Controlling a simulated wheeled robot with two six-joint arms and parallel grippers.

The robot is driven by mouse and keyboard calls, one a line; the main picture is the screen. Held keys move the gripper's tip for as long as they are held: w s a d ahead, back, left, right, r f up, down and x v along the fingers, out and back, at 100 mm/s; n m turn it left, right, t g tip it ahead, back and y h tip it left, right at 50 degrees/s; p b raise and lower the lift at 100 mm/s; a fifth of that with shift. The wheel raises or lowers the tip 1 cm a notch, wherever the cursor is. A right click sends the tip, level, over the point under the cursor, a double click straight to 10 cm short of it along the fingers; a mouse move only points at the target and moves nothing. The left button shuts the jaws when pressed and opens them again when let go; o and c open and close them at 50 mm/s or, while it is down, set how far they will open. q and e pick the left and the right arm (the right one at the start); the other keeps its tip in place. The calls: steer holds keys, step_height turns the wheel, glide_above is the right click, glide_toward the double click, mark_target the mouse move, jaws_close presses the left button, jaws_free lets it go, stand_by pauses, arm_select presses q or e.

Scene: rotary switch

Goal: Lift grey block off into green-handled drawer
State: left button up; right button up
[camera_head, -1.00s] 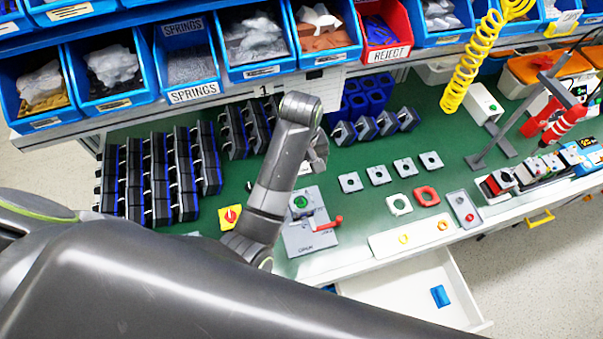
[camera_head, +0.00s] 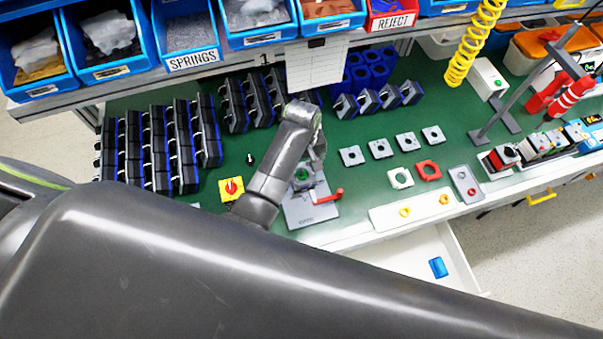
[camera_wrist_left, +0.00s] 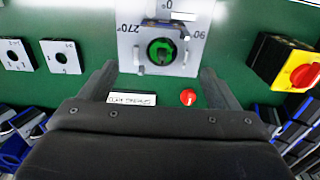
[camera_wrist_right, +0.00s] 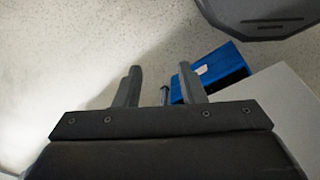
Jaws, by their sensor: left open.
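The grey block (camera_wrist_left: 147,67) with a green centre sits on a light grey plate with degree marks in the left wrist view; in the head view, the plate (camera_head: 304,214) stands near the bench's front edge. My left gripper (camera_wrist_left: 158,70) is open, its fingers apart and pointing at the block, which is not clasped. In the head view my left wrist hangs over the block and partly hides it. An open white drawer (camera_head: 402,256) is below the bench; no green handle shows. My right gripper (camera_wrist_right: 160,78) is open and empty above the floor.
Rows of dark switch blocks (camera_head: 150,150) fill the left. A blue piece (camera_head: 438,267) lies in the drawer. Blue bins (camera_head: 185,40) hang above.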

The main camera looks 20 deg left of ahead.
mark_target(301, 171)
arm_select(q)
steer(key=shift+f, duration=0.4)
step_height(301, 171, down, 4)
steer(key=shift+a+r+p, duration=0.15)
steer(key=shift+p, duration=0.55)
steer(key=shift+f, duration=0.45)
steer(key=shift+c, duration=0.2)
arm_select(e)
steer(key=shift+s+r, duration=0.65)
arm_select(q)
steer(key=c, duration=1.1)
steer(key=shift+c, duration=0.2)
steer(key=shift+r, duration=0.15)
steer(key=shift+r+b, duration=0.6)
steer(key=shift+r, duration=4.25)
arm_select(e)
steer(key=shift+a+f, duration=0.1)
steer(key=shift+f, duration=0.55)
